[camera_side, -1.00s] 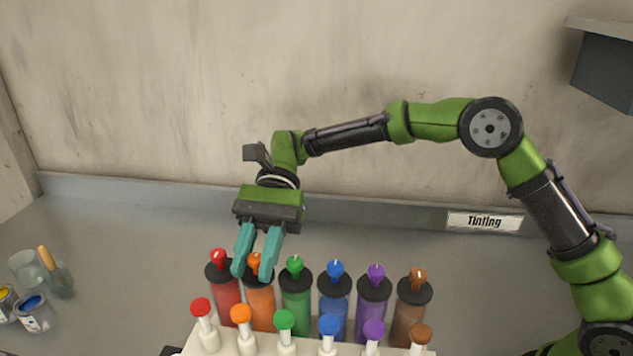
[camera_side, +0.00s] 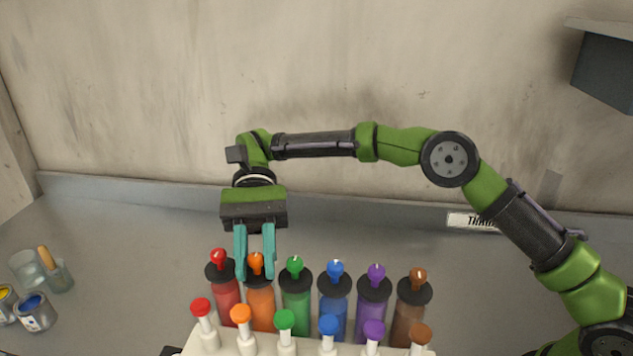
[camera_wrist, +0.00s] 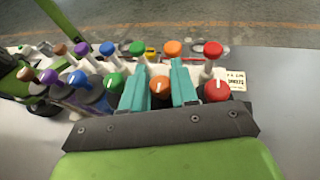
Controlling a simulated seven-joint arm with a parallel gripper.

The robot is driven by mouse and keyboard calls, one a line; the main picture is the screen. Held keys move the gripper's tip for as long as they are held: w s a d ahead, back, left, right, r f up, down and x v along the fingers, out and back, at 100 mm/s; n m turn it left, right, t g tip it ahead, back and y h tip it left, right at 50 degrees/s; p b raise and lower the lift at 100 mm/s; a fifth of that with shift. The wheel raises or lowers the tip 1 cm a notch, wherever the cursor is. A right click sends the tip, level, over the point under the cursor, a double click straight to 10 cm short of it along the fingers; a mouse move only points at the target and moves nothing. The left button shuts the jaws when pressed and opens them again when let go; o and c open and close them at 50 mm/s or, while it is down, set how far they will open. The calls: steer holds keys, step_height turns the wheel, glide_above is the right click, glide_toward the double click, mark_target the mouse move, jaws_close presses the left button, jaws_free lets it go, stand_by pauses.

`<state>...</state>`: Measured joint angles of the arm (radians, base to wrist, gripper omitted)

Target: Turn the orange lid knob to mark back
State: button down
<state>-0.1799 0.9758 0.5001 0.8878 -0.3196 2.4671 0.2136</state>
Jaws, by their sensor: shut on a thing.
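The orange lid knob (camera_side: 256,262) sits on the black lid of the orange canister (camera_side: 261,308), second from the left in the back row. My gripper (camera_side: 255,274) points down with one teal finger on each side of this knob and is shut on it. In the wrist view the orange lid knob (camera_wrist: 159,86) shows between the two fingers of my gripper (camera_wrist: 158,78). A short white pointer line shows on the knob's top. The marks around the knob are hidden or too small to read.
The red canister (camera_side: 225,292) stands close on the left and the green canister (camera_side: 296,305) close on the right. Blue, purple and brown canisters continue the row. A front row of coloured plungers, including an orange one (camera_side: 241,314), stands before them. Paint cans (camera_side: 36,312) sit far left.

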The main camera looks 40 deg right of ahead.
mark_target(255, 256)
steer(key=c, duration=1)
jaws_free()
steer(key=shift+o, duration=0.2)
steer(key=shift+r, duration=0.55)
step_height(255, 256, up, 3)
steer(key=shift+f, duration=0.15)
steer(key=s+d, duration=0.3)
steer(key=s, duration=0.1)
steer(key=s+d, duration=0.4)
steer(key=s+d+r, duration=0.1)
steer(key=s+d, duration=0.2)
steer(key=s, duration=0.1)
steer(key=shift+s+d+r, duration=0.1)
steer(key=shift+d, duration=0.1)
